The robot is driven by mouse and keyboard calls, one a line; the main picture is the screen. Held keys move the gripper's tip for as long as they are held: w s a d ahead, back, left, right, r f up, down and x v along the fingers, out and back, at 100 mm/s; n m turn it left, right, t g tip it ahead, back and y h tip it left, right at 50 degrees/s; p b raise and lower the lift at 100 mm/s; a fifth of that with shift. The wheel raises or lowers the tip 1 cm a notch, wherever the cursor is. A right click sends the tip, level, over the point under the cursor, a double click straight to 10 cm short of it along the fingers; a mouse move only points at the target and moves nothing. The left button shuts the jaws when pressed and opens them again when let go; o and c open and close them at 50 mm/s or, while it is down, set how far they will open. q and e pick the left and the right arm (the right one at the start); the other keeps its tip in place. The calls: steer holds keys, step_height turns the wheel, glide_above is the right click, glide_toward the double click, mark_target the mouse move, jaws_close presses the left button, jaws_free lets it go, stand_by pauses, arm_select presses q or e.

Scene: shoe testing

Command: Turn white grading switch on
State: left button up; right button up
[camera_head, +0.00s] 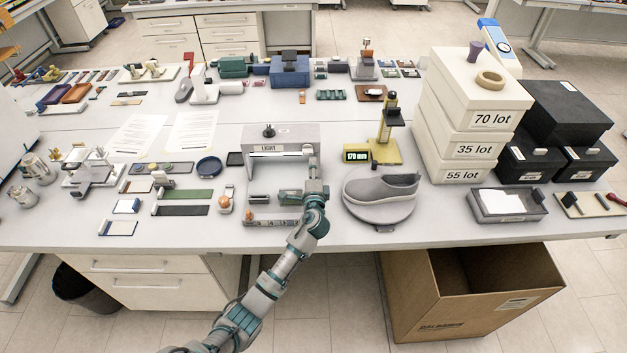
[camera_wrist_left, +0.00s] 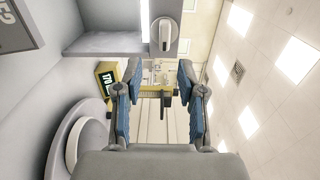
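The grey box labelled LIGHT (camera_head: 280,135) stands in the middle of the table. A small white switch (camera_head: 307,149) sits at the right end of its front edge. In the left wrist view the white switch (camera_wrist_left: 165,34) is a rounded piece on a grey plate, beyond the fingertips and near the top. I cannot tell its on or off position. My left gripper (camera_head: 316,165) is just in front of the box's right end, close below the switch. In the left wrist view its fingers (camera_wrist_left: 158,75) are spread apart with nothing between them. My right gripper is not in view.
A grey shoe (camera_head: 381,188) on a round stand (camera_head: 380,212) is right of my left gripper. A yellow gauge with a display (camera_head: 357,155) stands behind it. White lot boxes (camera_head: 470,110) are stacked further right. Small samples fill the table's left.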

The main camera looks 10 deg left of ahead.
arm_select(q)
steer(key=v, duration=0.6)
steer(key=shift+s, duration=0.15)
